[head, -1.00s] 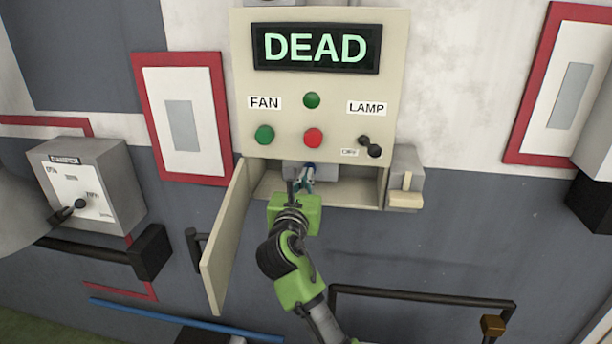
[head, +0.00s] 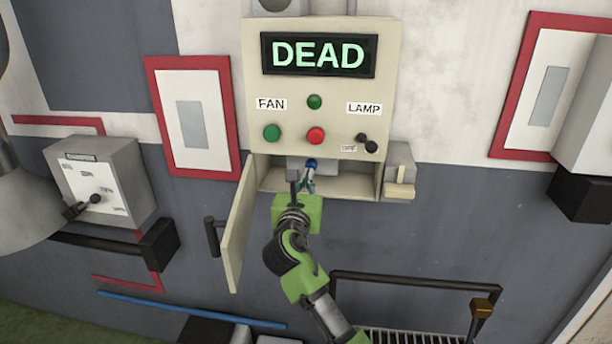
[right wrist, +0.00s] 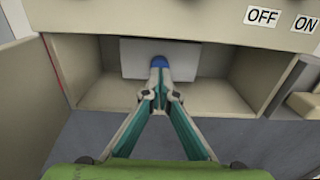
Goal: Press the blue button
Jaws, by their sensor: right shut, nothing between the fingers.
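The blue button (head: 312,163) sits on a light grey block (right wrist: 132,58) inside the open lower compartment of the cream panel (head: 386,80). In the right wrist view the button (right wrist: 159,61) shows just beyond my fingertips, which hide its lower part. My right gripper (head: 309,178) is shut and empty, reaching into the compartment from the front. Its fingertips (right wrist: 160,76) are at or very near the button; I cannot tell whether they touch it. My left gripper is not in view.
The compartment's door (head: 238,232) hangs open at the left of my right arm. Above are a green FAN button (head: 271,132), a red button (head: 316,135), a LAMP switch (head: 367,143) and a display reading DEAD (head: 318,55). A dark rail (head: 415,287) runs below right.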

